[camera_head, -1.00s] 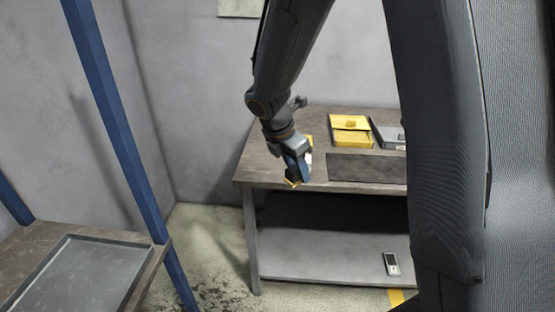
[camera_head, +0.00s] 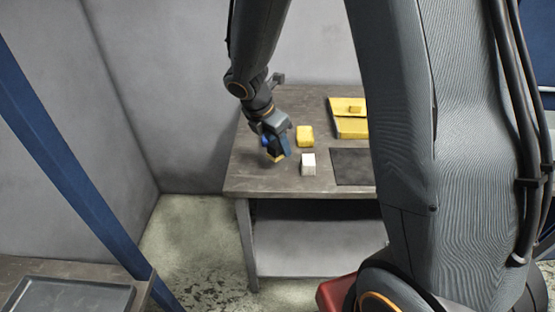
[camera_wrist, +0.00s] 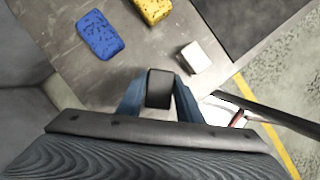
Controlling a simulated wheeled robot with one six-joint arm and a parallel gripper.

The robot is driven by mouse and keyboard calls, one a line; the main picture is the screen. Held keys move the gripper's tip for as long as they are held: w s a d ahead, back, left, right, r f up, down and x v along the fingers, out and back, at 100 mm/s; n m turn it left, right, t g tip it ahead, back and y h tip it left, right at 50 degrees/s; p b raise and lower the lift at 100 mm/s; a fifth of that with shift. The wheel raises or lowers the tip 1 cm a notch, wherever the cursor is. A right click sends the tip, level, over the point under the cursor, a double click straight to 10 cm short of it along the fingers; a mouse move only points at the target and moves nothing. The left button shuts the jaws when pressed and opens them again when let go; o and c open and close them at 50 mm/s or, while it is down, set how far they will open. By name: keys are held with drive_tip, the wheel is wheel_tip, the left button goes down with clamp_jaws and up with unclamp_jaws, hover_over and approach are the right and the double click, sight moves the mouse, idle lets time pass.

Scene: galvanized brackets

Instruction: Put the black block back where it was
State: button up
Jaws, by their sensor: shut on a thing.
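My gripper (camera_head: 277,157) hangs over the left front part of the table (camera_head: 243,180). In the wrist view, the black block (camera_wrist: 159,88) sits between the blue fingers of my gripper (camera_wrist: 160,80), which is shut on it. The block cannot be made out clearly in the head view. A white block (camera_head: 308,164) stands just right of my gripper, and a yellow block (camera_head: 305,136) lies behind it. The wrist view also shows the white block (camera_wrist: 196,57), the yellow block (camera_wrist: 153,9) and a blue block (camera_wrist: 100,34), all apart from my gripper.
A dark flat panel (camera_head: 352,168) lies right of the white block. A blue post (camera_head: 75,170) and a grey tray (camera_head: 65,298) are at left. A lower shelf (camera_head: 310,247) is under the table.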

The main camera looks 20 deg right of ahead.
sight(279, 170)
drive_tip(key=shift+f, duration=2.9)
drive_tip(key=shift+f, duration=0.1)
drive_tip(key=shift+f, duration=0.1)
drive_tip(key=o, duration=1.2)
drive_tip(key=shift+o, duration=0.2)
